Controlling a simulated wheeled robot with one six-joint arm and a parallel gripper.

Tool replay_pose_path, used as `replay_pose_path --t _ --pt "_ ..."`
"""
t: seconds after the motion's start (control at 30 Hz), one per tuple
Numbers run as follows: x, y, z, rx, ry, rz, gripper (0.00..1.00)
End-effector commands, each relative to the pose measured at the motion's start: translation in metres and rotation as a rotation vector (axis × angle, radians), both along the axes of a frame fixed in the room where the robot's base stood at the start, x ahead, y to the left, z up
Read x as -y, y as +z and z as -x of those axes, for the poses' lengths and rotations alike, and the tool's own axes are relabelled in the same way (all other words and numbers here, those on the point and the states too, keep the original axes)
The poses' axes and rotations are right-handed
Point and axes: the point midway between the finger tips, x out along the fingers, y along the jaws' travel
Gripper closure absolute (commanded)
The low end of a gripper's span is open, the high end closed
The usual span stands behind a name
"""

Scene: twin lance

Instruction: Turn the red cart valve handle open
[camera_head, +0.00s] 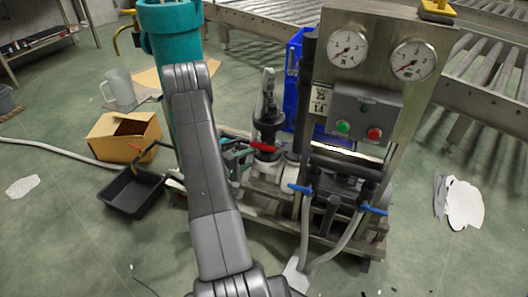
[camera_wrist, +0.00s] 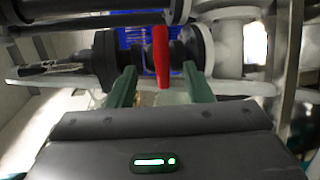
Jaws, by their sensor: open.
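The red valve handle (camera_head: 263,147) sits on the cart's pipework, low at the left side of the cart (camera_head: 375,75), beside a dark upright fitting. In the wrist view the red handle (camera_wrist: 161,55) stands upright in the picture, between and slightly beyond my two green fingertips. My gripper (camera_wrist: 160,70) is open, with a gap on each side of the handle and no contact visible. In the head view my gripper (camera_head: 240,160) is just left of the handle and partly hidden by my arm. How deep the handle lies between the fingers is unclear.
Blue-handled valves (camera_head: 300,188) and grey hoses are at the cart's lower front. A panel with two gauges (camera_head: 347,48) rises above. A cardboard box (camera_head: 125,135) and a black tray (camera_head: 132,195) lie on the floor at left. A blue crate (camera_head: 293,80) stands behind.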

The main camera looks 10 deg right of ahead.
Motion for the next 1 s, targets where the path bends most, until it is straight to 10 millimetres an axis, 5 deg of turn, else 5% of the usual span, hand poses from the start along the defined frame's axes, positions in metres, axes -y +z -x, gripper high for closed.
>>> replay_pose_path --t 0.5,0.97,1.0 --pt "0.081 -0.019 -0.052 0.001 -0.002 -0.002 0.54" --pt "0.09 -0.02 -0.059 -0.001 0.0 -0.002 0.54" --pt "0.09 -0.02 -0.058 -0.001 0.0 -0.002 0.62"
